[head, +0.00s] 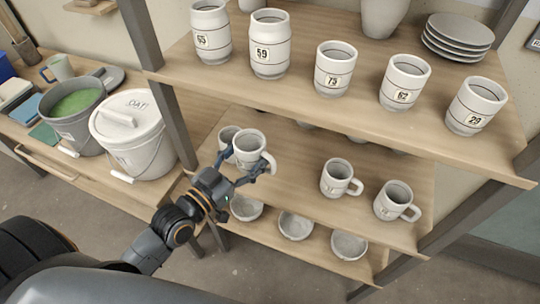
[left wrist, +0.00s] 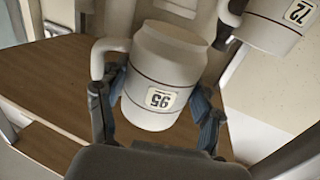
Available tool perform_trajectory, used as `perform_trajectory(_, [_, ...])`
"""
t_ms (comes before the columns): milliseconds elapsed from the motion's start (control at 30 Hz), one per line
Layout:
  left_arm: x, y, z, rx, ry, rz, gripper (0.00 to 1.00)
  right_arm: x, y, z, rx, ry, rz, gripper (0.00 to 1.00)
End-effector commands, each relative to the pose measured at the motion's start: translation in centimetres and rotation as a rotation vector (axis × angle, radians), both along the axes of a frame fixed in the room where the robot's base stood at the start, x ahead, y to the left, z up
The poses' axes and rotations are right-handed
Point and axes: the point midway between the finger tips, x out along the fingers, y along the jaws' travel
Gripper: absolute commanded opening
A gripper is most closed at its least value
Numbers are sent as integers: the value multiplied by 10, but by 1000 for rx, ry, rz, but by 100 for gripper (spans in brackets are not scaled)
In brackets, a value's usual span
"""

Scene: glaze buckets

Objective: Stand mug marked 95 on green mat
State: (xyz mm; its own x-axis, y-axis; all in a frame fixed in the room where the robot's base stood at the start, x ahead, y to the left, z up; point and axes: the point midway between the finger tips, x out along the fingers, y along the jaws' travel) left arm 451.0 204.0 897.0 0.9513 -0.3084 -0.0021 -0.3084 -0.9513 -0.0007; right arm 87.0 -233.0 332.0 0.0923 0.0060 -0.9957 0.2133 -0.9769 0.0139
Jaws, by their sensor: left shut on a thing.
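The white mug marked 95 (left wrist: 160,80) is between the fingers of my left gripper (left wrist: 160,105), its label upside down in the left wrist view. In the head view the same mug (head: 249,146) is at the left end of the middle shelf, held by my left gripper (head: 246,170), which is shut on it. I cannot tell whether its base touches the shelf. A green mat (head: 43,134) lies on the left bench beside the glaze bucket, partly hidden by it. My right gripper is not in view.
A mug (head: 227,137) stands close behind the held one; a mug marked 72 (left wrist: 272,25) shows in the left wrist view. Two mugs stand further right. The upper shelf (head: 300,95) overhangs. A green-filled bucket (head: 75,118) and a lidded bucket (head: 135,145) crowd the bench.

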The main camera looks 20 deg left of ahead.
Motion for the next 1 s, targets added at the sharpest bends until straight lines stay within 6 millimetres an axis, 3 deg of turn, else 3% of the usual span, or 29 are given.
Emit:
perform_trajectory(200, [-32,25,18,2,-3,-2,22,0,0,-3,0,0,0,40])
perform_trajectory(500, [-44,35,26,-2,-5,0,22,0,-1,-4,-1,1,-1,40])
perform_trajectory(667, [-47,31,25,-8,-7,21,22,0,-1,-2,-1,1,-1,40])
perform_trajectory(1000, [-66,1,25,-18,-13,191,22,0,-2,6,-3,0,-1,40])
